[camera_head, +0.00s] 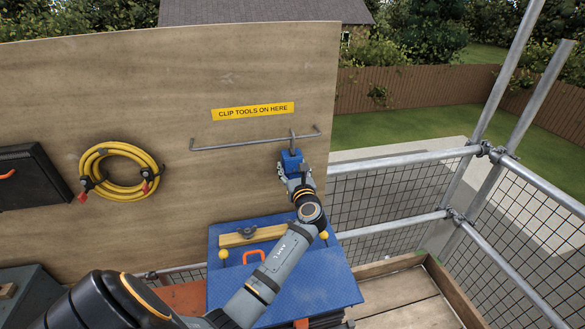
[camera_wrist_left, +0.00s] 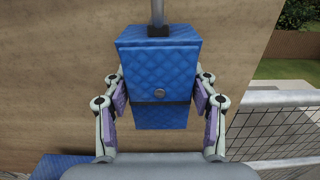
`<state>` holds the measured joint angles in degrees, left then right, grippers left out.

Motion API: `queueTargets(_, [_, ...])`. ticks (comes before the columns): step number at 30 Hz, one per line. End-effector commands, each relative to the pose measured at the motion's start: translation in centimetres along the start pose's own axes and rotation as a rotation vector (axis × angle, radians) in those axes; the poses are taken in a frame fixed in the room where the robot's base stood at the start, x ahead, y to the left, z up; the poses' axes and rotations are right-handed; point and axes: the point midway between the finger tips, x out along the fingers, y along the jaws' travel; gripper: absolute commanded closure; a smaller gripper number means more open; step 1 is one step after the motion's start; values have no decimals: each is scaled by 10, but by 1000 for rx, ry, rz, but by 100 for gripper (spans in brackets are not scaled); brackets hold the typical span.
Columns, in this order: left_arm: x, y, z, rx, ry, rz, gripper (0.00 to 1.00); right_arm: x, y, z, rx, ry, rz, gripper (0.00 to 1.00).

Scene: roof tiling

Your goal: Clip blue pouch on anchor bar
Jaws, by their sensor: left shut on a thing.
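The blue pouch (camera_head: 291,161) is a quilted block with a dark band and a round stud, held upright in front of the board. My left gripper (camera_head: 292,172) is shut on it, with a finger pad on each side in the left wrist view (camera_wrist_left: 160,100). A grey stem (camera_wrist_left: 158,12) rises from the pouch's top. In the head view the stem reaches up to the anchor bar (camera_head: 240,143), near its right end. I cannot tell whether the stem is hooked over the bar or only in front of it. My right gripper is not in view.
A yellow label (camera_head: 253,111) is above the bar. A coiled yellow hose (camera_head: 121,172) hangs on the board at left, beside a black case (camera_head: 31,176). A blue box (camera_head: 334,277) stands below. Scaffold rails (camera_head: 401,160) and mesh close the right side.

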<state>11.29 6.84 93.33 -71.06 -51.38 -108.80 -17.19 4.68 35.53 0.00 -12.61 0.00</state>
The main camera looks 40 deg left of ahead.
Motion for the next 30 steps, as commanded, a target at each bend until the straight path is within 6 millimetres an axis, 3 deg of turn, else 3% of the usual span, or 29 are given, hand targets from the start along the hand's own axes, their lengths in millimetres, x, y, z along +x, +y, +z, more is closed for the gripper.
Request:
queueTargets(14, [-2,0,-9,0,-1,0,98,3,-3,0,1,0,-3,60])
queueTargets(15, [-2,0,-9,0,-1,0,41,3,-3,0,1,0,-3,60])
queueTargets(21, [-2,0,-9,0,-1,0,16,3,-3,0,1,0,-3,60])
queueTargets(30, [-3,1,-11,1,3,0,16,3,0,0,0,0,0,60])
